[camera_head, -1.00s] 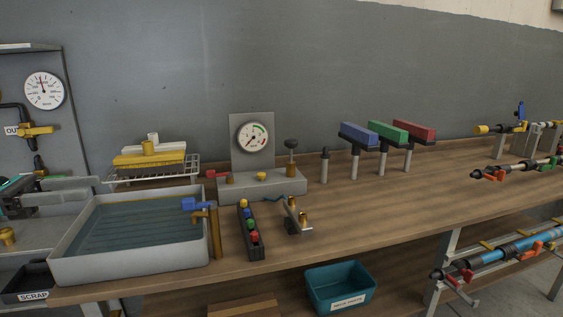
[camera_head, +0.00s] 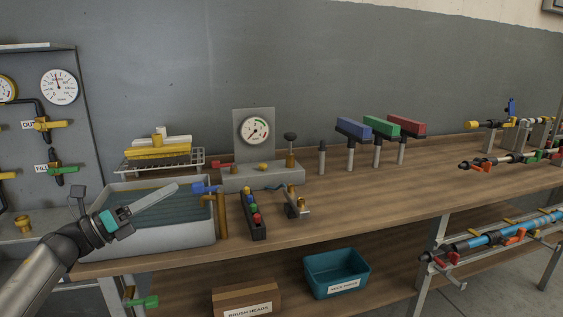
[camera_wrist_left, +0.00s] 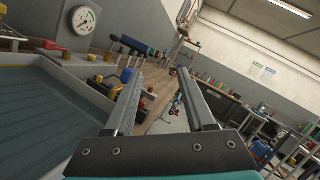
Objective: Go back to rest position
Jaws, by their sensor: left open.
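My left gripper (camera_head: 150,206) is in the head view at the lower left, in front of and over the grey water basin (camera_head: 165,240). In the left wrist view its two fingers (camera_wrist_left: 165,105) stand wide apart with nothing between them. The basin also shows at the left of the left wrist view (camera_wrist_left: 40,115). The gripper hides part of the basin's near left side. My right gripper is in neither view.
The wooden bench (camera_head: 350,205) carries a gauge stand (camera_head: 255,130), a narrow tray (camera_head: 252,215) of coloured pieces and blue, green and red blocks on posts (camera_head: 382,128). A teal bin (camera_head: 337,272) and a cardboard box (camera_head: 246,300) sit on the lower shelf.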

